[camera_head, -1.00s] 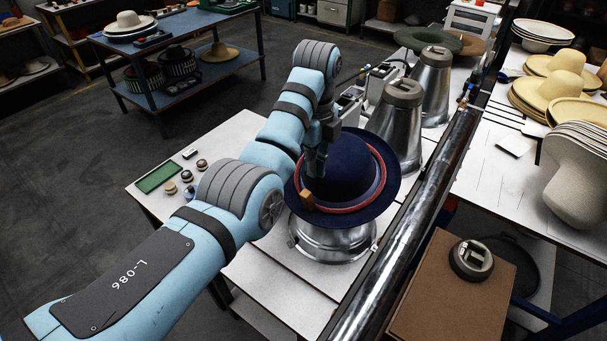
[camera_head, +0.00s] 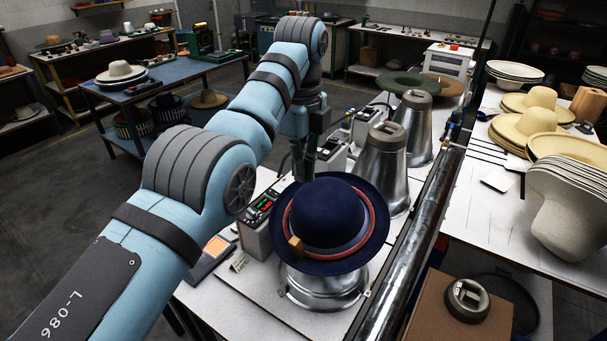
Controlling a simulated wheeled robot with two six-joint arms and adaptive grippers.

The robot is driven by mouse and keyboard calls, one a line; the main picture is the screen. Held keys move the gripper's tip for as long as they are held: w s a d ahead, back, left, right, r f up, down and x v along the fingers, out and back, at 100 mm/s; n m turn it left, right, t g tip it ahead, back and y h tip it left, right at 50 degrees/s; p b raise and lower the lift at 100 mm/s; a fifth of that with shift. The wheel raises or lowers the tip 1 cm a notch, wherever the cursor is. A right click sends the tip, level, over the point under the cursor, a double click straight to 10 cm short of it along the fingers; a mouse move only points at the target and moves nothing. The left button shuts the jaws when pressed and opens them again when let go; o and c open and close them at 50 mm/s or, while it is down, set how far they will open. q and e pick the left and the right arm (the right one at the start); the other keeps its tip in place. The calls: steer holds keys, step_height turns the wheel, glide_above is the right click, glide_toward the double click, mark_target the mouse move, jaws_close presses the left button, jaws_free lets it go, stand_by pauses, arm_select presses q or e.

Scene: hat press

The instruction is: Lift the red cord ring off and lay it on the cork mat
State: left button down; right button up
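A navy felt hat (camera_head: 325,212) sits brim-down on a shiny metal stand (camera_head: 322,288). The red cord ring (camera_head: 364,233) lies around the base of its crown, above the brim. A small tan tab (camera_head: 295,246) shows at the ring's front left. My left gripper (camera_head: 304,172) points down at the crown's far left side, and its tips overlap the hat's edge in the picture. I cannot tell whether it touches the hat or is open. The ring's far side is partly hidden by the crown. I cannot make out a cork mat. My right gripper is not in view.
Two metal cones (camera_head: 386,170) with grey caps stand behind the hat. A control box (camera_head: 258,222) with lit digits stands left of it. A thick metal rail (camera_head: 425,225) runs along the right. A brown-topped block (camera_head: 440,318) carries a grey cap. Straw hats (camera_head: 527,128) fill the right table.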

arm_select(q)
steer(key=c, duration=2.3)
jaws_free()
steer(key=o, duration=1.8)
